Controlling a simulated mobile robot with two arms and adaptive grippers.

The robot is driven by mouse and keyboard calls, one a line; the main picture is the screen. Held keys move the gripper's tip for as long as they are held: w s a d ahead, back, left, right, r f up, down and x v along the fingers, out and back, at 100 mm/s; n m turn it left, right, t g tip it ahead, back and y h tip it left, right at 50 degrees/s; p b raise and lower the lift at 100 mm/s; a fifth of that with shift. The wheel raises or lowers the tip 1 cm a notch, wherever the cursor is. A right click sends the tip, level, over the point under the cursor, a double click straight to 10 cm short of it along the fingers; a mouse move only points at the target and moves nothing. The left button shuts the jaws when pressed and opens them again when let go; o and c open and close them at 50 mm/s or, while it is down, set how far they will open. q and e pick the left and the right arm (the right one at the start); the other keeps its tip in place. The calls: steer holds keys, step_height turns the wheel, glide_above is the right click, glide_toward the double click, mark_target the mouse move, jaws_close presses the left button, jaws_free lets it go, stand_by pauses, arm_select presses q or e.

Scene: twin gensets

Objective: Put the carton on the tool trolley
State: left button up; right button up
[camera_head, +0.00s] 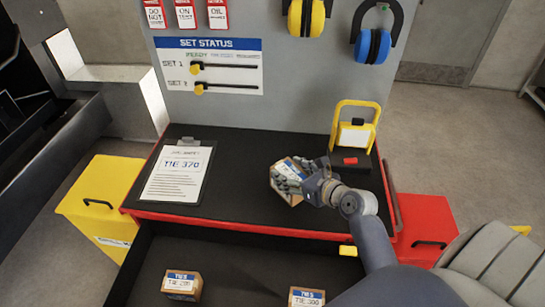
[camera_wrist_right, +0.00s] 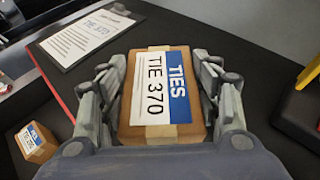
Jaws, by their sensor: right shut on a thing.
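The carton (camera_head: 283,170) is a small brown box with a white and blue label. In the right wrist view the carton (camera_wrist_right: 157,95) reads TIES, TIE 370. My right gripper (camera_head: 298,181) is shut on it, with fingers along both sides. The tool trolley (camera_head: 238,190) has a black top with a red edge, and the carton is over the right-middle part of this top. I cannot tell whether the carton touches the top. My left gripper is not in view.
A clipboard (camera_head: 178,172) reading TIE 370 lies on the left of the top. A yellow-framed device (camera_head: 353,135) stands at the back right. An open drawer below holds a TIE 200 carton (camera_head: 181,285) and a TIE 300 carton (camera_head: 306,297). The top between clipboard and carton is clear.

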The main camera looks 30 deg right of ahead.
steer(key=shift+w+d+f+p, duration=0.1)
steer(key=shift+w+d+f, duration=0.6)
steer(key=shift+w, duration=1.3)
steer(key=shift+w+d+f+p, duration=0.25)
steer(key=shift+w+f, duration=0.6)
steer(key=shift+w, duration=1.15)
steer(key=shift+w+d+f, duration=0.65)
steer(key=shift+w+f, duration=0.15)
steer(key=shift+w, duration=1.2)
steer(key=shift+f, duration=0.1)
steer(key=o, duration=1.2)
steer(key=shift+s, duration=0.1)
steer(key=v, duration=1.2)
